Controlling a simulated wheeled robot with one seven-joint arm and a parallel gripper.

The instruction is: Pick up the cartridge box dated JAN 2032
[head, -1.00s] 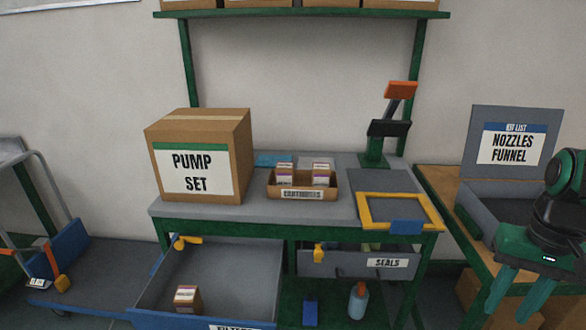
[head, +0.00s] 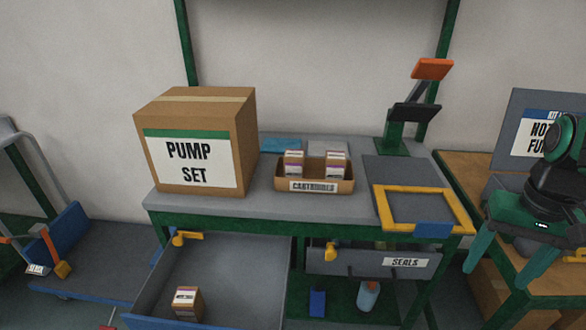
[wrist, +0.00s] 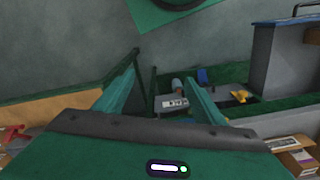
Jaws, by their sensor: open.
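Small cartridge boxes with white and purple labels stand in a cardboard tray marked CARTRIDGES (head: 313,186) on the bench, one group at the left (head: 293,164) and one at the right (head: 336,166). Another similar box (head: 187,303) sits in the open drawer (head: 215,275) at lower left. Their dates are too small to read. My gripper (head: 497,279) is open and empty at the right, beside the bench and well apart from all the boxes. Its spread fingers also show in the wrist view (wrist: 160,92).
A large PUMP SET box (head: 190,150) stands left of the tray. A yellow frame (head: 425,190) and an orange-topped stand (head: 400,130) are at the bench's right. The SEALS drawer (head: 375,262) is below. A side table with a grey case is behind my gripper.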

